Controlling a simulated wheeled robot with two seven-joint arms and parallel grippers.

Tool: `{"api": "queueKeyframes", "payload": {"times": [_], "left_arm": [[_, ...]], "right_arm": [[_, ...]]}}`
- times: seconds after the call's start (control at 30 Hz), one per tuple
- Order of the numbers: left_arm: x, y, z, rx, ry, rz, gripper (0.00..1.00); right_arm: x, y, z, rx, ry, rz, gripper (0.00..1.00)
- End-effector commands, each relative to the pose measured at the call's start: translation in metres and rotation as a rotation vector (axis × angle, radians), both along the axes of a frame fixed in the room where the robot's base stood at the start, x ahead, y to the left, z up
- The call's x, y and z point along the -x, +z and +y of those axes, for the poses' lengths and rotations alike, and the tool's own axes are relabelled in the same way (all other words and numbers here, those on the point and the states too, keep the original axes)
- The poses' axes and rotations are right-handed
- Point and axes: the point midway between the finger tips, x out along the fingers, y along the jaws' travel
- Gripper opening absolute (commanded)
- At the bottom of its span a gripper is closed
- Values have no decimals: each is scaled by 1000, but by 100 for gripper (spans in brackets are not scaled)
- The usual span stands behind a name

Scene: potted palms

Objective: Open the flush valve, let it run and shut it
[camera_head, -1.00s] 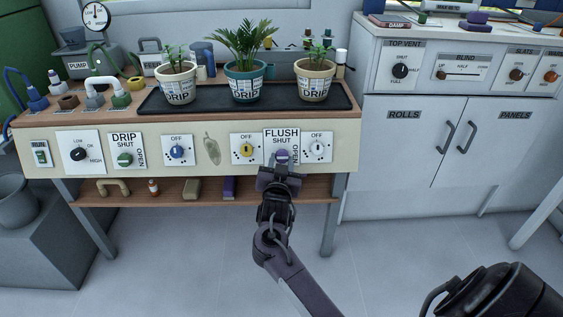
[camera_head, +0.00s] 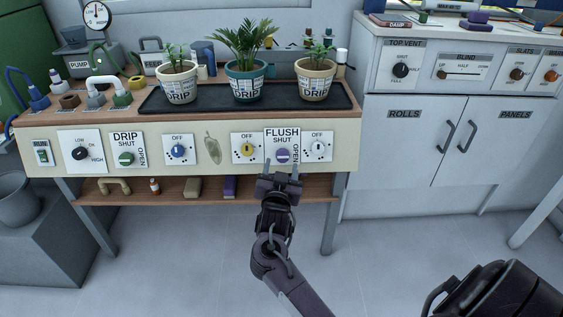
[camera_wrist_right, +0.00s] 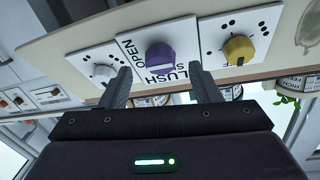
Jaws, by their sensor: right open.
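The flush valve is a purple round knob (camera_head: 283,155) on a white panel (camera_head: 270,134) marked FLUSH, with SHUT above the knob and OPEN at its right side. A pale mark lies across the knob; which setting it shows I cannot tell. My right gripper (camera_head: 281,167) is open and empty, just below and in front of the panel, apart from the knob. In the right wrist view the purple knob (camera_wrist_right: 160,55) shows beyond and between the two spread fingers (camera_wrist_right: 160,82). My left gripper is not in view.
A yellow knob (camera_head: 247,149) and a white knob (camera_head: 317,147) flank the valve closely. A green DRIP knob (camera_head: 126,158) is further left. Potted plants stand in a black tray (camera_head: 150,101) above. A wooden shelf (camera_head: 265,187) runs below. The floor in front is clear.

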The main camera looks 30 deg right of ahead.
Motion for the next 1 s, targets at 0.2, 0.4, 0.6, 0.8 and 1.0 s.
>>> {"api": "queueKeyframes", "payload": {"times": [0.2, 0.4, 0.6, 0.8, 1.0], "left_arm": [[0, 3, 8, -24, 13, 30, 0], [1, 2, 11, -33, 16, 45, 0], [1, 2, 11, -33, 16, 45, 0], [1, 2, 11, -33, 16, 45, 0], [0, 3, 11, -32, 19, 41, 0]], "right_arm": [[28, 0, 23, -2, 2, 3, 57], [37, 0, 30, 0, 1, 2, 57], [37, 0, 30, -1, 1, 1, 57], [37, 0, 30, -1, 1, 1, 57], [39, -13, 42, -20, 74, 55, 57]]}}
